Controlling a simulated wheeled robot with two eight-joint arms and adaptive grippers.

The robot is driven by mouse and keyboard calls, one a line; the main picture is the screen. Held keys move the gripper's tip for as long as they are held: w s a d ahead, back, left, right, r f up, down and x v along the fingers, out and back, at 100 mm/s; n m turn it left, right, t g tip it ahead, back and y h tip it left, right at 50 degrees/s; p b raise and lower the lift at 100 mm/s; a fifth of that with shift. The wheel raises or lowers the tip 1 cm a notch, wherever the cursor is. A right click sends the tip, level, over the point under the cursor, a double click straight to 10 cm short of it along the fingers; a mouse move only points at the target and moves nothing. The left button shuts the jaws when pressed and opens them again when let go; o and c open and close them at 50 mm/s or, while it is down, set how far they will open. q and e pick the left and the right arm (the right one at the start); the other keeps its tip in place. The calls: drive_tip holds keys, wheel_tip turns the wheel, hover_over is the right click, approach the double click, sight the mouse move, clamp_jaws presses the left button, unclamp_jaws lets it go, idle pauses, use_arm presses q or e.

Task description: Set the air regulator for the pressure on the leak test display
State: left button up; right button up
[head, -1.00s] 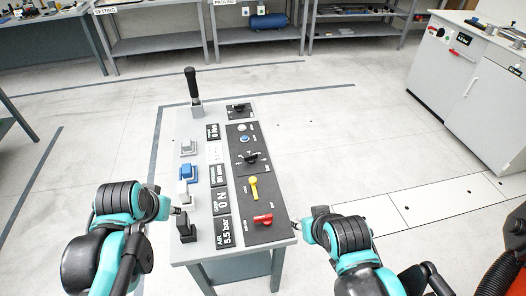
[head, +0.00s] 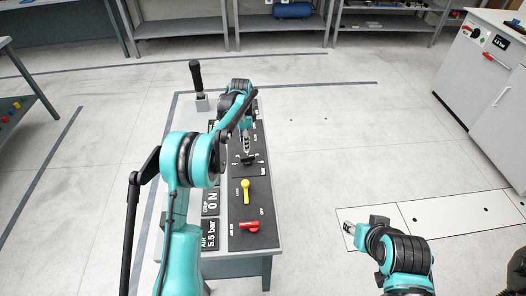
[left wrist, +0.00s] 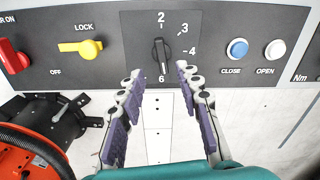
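The air regulator is a black knob (left wrist: 160,55) on a dark dial with marks 2, 3, 4 and 6; its white mark points down, near 6. In the head view the knob (head: 249,160) is just in front of my left gripper (head: 246,148). In the left wrist view my left gripper (left wrist: 162,88) is open, its two fingers apart on either side just below the knob. The air display (head: 213,238) reads 5.5 bar. A small dark display (head: 501,43) on the right cabinet is too small to read surely. My right gripper (head: 349,229) is over the floor; its fingers are unclear.
The panel holds a yellow lever (left wrist: 88,48), a red lever (left wrist: 12,57), a blue button (left wrist: 237,48) and a white button (left wrist: 275,50). A black-handled lever (head: 197,82) stands at the console's far end.

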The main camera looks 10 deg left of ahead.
sight(247, 156)
use_arm(q)
drive_tip(key=shift+w+d+f, duration=0.2)
drive_tip(key=shift+w+f, duration=0.1)
drive_tip(key=shift+f, duration=0.2)
drive_tip(key=shift+d+f, duration=0.1)
drive_tip(key=shift+f, duration=0.25)
wheel_tip(247, 156, down, 7)
drive_tip(key=shift+f+b, duration=0.1)
drive_tip(key=shift+b, duration=1.15)
drive_tip(key=shift+c, duration=0.2)
clamp_jaws()
